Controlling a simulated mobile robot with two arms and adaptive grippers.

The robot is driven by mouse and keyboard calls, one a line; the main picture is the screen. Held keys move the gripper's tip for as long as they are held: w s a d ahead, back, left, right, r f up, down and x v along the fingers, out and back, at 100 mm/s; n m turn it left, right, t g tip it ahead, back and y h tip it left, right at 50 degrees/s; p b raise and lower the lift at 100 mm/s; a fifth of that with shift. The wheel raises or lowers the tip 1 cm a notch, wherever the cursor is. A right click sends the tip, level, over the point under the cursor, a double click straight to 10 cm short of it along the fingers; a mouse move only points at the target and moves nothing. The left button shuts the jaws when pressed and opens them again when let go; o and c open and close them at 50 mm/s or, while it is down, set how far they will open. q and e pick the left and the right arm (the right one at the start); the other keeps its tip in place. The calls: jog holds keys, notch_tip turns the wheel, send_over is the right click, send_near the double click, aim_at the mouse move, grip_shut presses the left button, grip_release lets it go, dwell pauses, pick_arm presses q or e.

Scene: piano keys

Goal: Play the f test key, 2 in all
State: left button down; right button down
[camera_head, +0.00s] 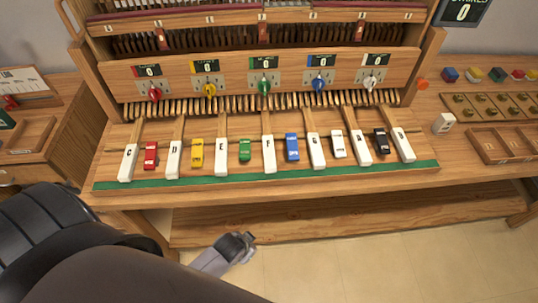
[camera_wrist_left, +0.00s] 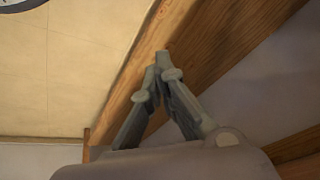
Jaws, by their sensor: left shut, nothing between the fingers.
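The f test key (camera_head: 268,155) is a white key marked F on a wooden stem, in the middle of the row in the head view. The green block (camera_head: 245,150) is just left of it and the blue block (camera_head: 292,148) just right. My left gripper (camera_head: 245,240) is below the front edge of the key bench in the picture, apart from the keys. In the left wrist view its fingers (camera_wrist_left: 162,60) meet at the tips with nothing between them. My right gripper is in neither view.
Other white keys such as E (camera_head: 221,157) and G (camera_head: 316,153) flank F. A green strip (camera_head: 340,174) runs along the bench front. Counters reading 0 and coloured knobs, such as the green knob (camera_head: 264,88), stand behind. A wooden tray (camera_head: 505,144) lies at right.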

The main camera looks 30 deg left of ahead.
pick_arm(q)
jog(key=w+d+r+m+t+h, duration=0.1)
jog(key=w+d+r+m+t, duration=0.15)
jog(key=w+r+t, duration=0.75)
jog(key=w+d+r+m+g+h, duration=0.1)
jog(key=w+d+r+m, duration=0.3)
jog(key=r, duration=1.4)
jog(key=w+r+m+t+h, duration=0.15)
jog(key=w+r+t, duration=0.5)
jog(key=r, duration=0.75)
jog(key=s+d+r+m+g+h, duration=0.2)
jog(key=d+r+m+g+h, duration=0.5)
jog(key=m, duration=0.6)
jog(key=s+d+r+m+g+h, duration=0.3)
jog(key=d+r+m+g+h, duration=0.2)
jog(key=d+m+h, duration=0.6)
jog(key=s+a+f+m+g+y, duration=0.2)
jog(key=a+f+m+g+y, duration=0.2)
jog(key=f+m+g+y, duration=0.7)
jog(key=w+a+f+t+y, duration=0.1)
jog(key=a+y, duration=0.4)
jog(key=a, duration=0.6)
jog(key=w+a+f+m+t+y, duration=0.1)
jog(key=a+y, duration=0.4)
jog(key=a, duration=0.6)
jog(key=shift+w+a+f+t+b, duration=0.2)
jog(key=shift+w+f+t+b, duration=0.3)
jog(key=shift+w, duration=0.6)
